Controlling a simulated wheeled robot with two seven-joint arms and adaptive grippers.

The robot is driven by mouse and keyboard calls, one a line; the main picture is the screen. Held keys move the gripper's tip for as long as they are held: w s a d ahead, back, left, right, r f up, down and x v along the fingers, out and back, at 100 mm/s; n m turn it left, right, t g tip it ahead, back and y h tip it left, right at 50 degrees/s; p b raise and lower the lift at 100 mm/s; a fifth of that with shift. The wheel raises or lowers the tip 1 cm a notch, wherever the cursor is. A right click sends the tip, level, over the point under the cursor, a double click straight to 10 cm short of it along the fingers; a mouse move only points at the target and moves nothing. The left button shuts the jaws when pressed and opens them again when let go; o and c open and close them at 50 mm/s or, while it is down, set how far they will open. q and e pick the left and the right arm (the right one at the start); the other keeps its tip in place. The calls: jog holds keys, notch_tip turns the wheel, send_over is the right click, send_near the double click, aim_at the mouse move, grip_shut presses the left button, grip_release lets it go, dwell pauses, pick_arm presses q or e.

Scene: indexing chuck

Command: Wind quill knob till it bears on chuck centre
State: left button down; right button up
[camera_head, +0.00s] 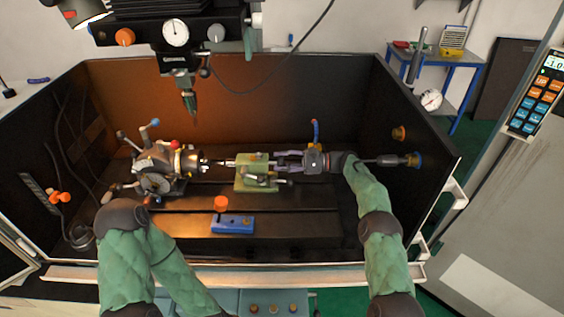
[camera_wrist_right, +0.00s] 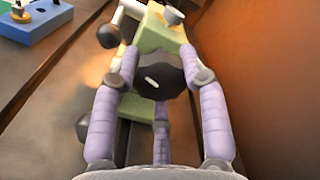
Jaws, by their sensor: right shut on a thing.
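The indexing chuck (camera_head: 184,160) sits at the left of the machine table, facing right. The pale green tailstock (camera_head: 245,180) stands to its right and also shows in the right wrist view (camera_wrist_right: 158,38). A thin quill (camera_head: 228,162) points from it toward the chuck; whether its tip touches the chuck centre is too small to tell. My right gripper (camera_head: 281,160) comes in from the right at the tailstock's right end. In the right wrist view, its purple fingers (camera_wrist_right: 160,95) are shut around the dark quill knob (camera_wrist_right: 158,80). My left gripper is out of view; only its green arm shows.
A blue block (camera_head: 236,224) with an orange knob (camera_head: 220,203) lies on the table in front of the tailstock. The drill spindle (camera_head: 189,100) hangs above, behind the chuck. Dark enclosure walls (camera_head: 300,95) surround the table.

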jog(key=m+p, duration=0.1)
jog(key=m, duration=1.2)
jog(key=shift+p, duration=0.35)
jog(key=shift+f+m, duration=0.1)
jog(key=shift+m, duration=0.2)
jog(key=o, duration=1.2)
jog(key=shift+c, duration=0.2)
